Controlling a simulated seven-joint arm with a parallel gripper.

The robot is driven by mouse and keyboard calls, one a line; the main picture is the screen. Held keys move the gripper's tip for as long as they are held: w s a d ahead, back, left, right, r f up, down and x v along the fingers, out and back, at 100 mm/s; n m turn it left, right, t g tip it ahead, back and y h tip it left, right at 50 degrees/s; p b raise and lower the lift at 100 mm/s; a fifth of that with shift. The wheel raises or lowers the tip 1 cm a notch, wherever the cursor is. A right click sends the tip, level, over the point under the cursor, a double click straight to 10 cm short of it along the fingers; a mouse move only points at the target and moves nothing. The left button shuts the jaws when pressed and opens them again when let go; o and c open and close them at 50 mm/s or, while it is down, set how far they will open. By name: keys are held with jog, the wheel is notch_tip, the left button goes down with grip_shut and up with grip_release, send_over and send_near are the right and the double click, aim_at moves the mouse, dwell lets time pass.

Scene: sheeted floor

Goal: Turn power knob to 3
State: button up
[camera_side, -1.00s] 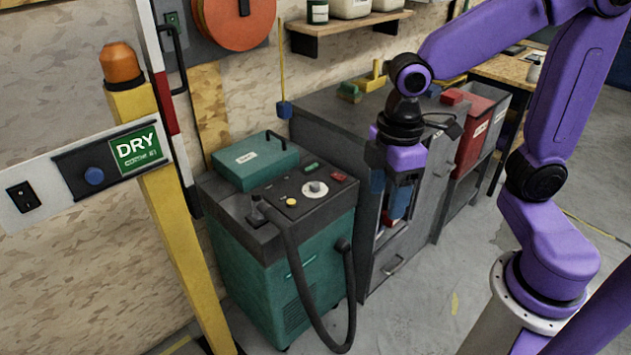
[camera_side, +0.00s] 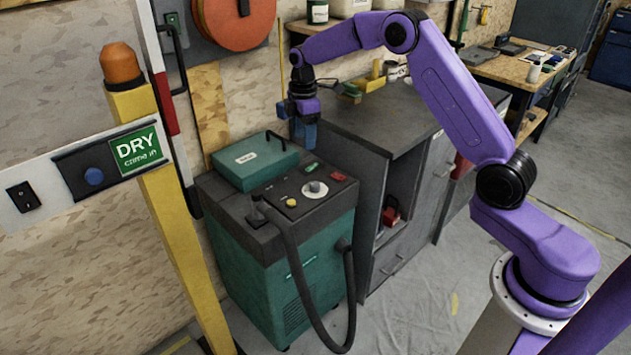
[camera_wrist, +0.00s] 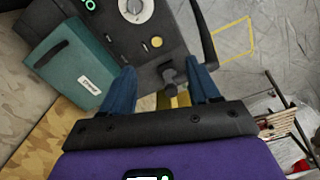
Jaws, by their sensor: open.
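The power knob (camera_side: 315,187) is a grey knob on a white dial on top of the green and dark grey machine (camera_side: 315,260). Its numbers are too small to read. In the wrist view the knob (camera_wrist: 134,7) is at the top edge, partly cut off, beyond my left-hand finger. My gripper (camera_side: 305,140) points down behind the machine's top, near the grey cabinet, apart from the knob. In the wrist view my gripper (camera_wrist: 163,80) has its two blue fingers spread, with nothing held between them.
A teal box (camera_side: 255,161) with a handle lies left of the dial. A black hose (camera_side: 300,270) hangs in front. The grey cabinet (camera_side: 385,125) stands behind.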

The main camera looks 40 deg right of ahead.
send_over(316, 184)
notch_tip(316, 184, down, 3)
notch_tip(316, 184, down, 18)
jog(key=shift+w+r, duration=0.1)
jog(key=shift+r, duration=0.1)
dwell(0.4)
jog(key=c, duration=1)
